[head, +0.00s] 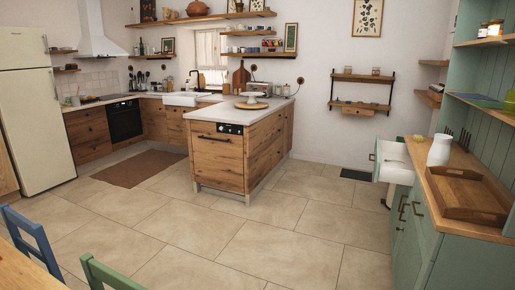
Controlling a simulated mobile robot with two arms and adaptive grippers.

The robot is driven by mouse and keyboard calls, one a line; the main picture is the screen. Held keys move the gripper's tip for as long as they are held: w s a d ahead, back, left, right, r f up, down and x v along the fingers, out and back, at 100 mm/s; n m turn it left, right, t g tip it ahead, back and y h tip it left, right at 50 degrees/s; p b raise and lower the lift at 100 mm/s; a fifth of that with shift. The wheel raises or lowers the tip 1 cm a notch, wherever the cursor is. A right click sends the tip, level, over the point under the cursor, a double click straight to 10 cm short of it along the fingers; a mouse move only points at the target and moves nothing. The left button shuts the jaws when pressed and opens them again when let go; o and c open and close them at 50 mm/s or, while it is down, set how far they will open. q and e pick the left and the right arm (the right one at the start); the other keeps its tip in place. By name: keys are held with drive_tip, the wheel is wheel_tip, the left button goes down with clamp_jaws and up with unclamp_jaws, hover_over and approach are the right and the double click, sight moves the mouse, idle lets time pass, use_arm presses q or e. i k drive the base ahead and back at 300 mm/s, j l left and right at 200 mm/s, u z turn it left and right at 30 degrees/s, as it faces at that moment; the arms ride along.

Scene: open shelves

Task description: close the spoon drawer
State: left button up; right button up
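A green sideboard (464,256) stands along the right edge of the head view. At its far end a drawer (397,174) with a pale interior is pulled out to the left, standing open. Its green front panel faces left. Whether spoons lie in it is too small to tell. No other drawer in view is clearly pulled out. Neither of my grippers shows in this view.
A white jug (439,150) and a wooden tray (467,194) stand on the sideboard top. A wooden island (217,161) stands mid-room. A blue chair (32,240) and a green chair (108,274) are at lower left. The tiled floor (290,240) before the sideboard is clear.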

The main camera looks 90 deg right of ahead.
sight(394, 172)
drive_tip(key=k+z, duration=0.1)
drive_tip(key=z, duration=0.3)
drive_tip(key=k+z, duration=0.1)
drive_tip(key=z, duration=0.25)
drive_tip(key=k+l+z, duration=0.1)
drive_tip(key=z, duration=2.4)
drive_tip(key=i+j+z, duration=0.45)
drive_tip(key=i, duration=0.2)
drive_tip(key=i+j+z, duration=0.45)
drive_tip(key=j, duration=0.25)
drive_tip(key=i+j, duration=0.5)
drive_tip(key=j, duration=0.15)
drive_tip(key=i+j, duration=0.5)
drive_tip(key=j, duration=0.2)
drive_tip(key=i+z, duration=0.1)
drive_tip(key=z, duration=0.25)
drive_tip(key=i+z, duration=0.15)
drive_tip(key=z, duration=0.15)
